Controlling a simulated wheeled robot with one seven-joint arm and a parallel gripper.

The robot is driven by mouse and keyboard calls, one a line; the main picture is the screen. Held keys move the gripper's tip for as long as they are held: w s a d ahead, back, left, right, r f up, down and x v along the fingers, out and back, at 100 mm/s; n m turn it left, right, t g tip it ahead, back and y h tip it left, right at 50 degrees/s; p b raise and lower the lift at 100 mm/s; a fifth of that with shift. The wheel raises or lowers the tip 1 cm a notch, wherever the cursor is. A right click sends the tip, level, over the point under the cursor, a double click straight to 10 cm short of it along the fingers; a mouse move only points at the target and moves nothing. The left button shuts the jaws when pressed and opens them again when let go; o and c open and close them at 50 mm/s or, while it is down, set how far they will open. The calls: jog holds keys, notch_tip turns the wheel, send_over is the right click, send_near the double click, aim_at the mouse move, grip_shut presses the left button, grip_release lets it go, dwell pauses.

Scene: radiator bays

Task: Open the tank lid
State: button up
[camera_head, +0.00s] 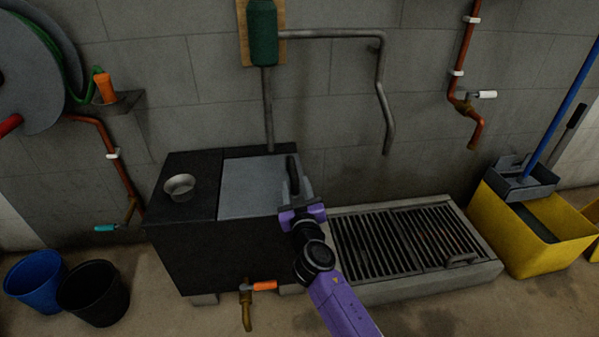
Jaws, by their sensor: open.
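The tank (215,255) is a black box on short feet against the wall. Its grey lid (250,188) lies flat and closed over the right part of the top. A dark upright bar (291,168), which looks like the lid's handle, stands at the lid's right edge. My gripper (296,186) reaches in from the lower right and is open at this bar. The fingers overlap the bar in view, so I cannot tell whether they straddle or touch it. The gripper hides the lid's front right corner.
A metal bowl (180,186) sits on the tank's top left. A brass tap with an orange lever (264,286) juts from the tank's front. A floor grate (400,245) lies to the right, then a yellow mop bucket (508,228). Blue (36,278) and black (95,292) buckets stand left.

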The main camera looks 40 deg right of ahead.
aim_at(294, 169)
jog(key=shift+w+d, duration=0.35)
jog(key=shift+b+x, duration=0.55)
jog(key=shift+x, duration=3)
jog(key=shift+r, duration=0.1)
jog(key=shift+c, duration=0.4)
grip_shut()
jog(key=shift+s+d, duration=0.1)
